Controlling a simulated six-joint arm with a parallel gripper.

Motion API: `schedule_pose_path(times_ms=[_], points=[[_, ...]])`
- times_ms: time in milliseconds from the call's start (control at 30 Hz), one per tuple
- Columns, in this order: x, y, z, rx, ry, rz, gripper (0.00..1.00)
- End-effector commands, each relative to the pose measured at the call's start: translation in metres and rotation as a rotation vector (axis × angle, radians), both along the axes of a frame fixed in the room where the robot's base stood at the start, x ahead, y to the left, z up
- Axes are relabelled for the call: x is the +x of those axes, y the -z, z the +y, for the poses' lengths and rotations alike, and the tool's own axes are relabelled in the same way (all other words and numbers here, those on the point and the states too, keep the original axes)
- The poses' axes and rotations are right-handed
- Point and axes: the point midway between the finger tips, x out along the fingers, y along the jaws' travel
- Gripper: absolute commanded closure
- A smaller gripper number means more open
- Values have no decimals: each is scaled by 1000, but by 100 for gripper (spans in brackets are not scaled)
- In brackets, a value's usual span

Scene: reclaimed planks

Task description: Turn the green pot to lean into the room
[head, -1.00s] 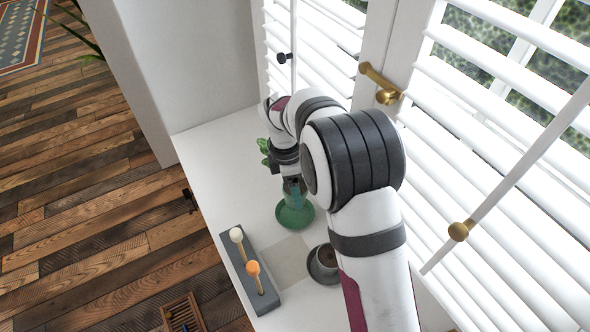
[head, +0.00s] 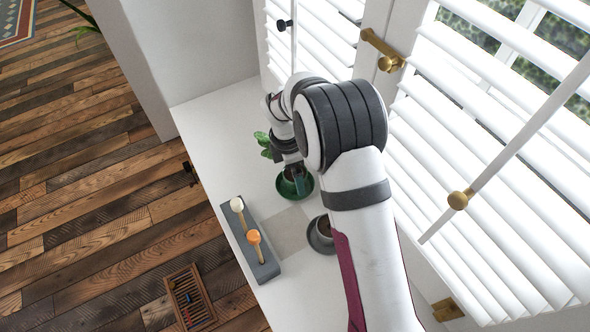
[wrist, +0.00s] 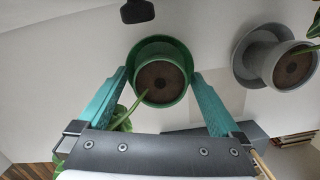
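The green pot (wrist: 160,80), filled with dark soil, stands upright on a green saucer (wrist: 139,52) on the white sill. In the head view, my gripper partly covers the pot and its saucer (head: 281,190). Its green leaves (head: 263,140) show to the upper left of my gripper (head: 292,180); in the wrist view a stem runs from the pot toward the lower left. My gripper (wrist: 159,76) is open, with one teal finger on each side of the pot. A narrow gap seems to remain at each finger, but contact is hard to judge.
A grey pot (wrist: 291,66) on a grey saucer stands beside the green one. A grey block (head: 262,262) holding two sticks, one white-tipped and one orange-tipped, lies at the sill's room edge. White shutters (head: 480,150) line the window side. A pale square patch (head: 280,232) is bare.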

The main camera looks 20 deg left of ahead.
Motion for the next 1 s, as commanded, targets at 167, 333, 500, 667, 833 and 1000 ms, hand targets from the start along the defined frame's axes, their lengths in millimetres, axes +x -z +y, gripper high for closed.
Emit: schedule_pose_path(times_ms=[167, 333, 500, 667, 833, 1000], points=[[0, 0, 0, -1, 0, 1, 0], [0, -17, 2, 1, 2, -2, 0], [-3, -67, 8, 3, -1, -5, 0], [-7, -115, 13, 3, 0, -4, 0], [-9, -148, 15, 1, 0, -2, 0], [-10, -157, 16, 0, 1, 0, 0]])
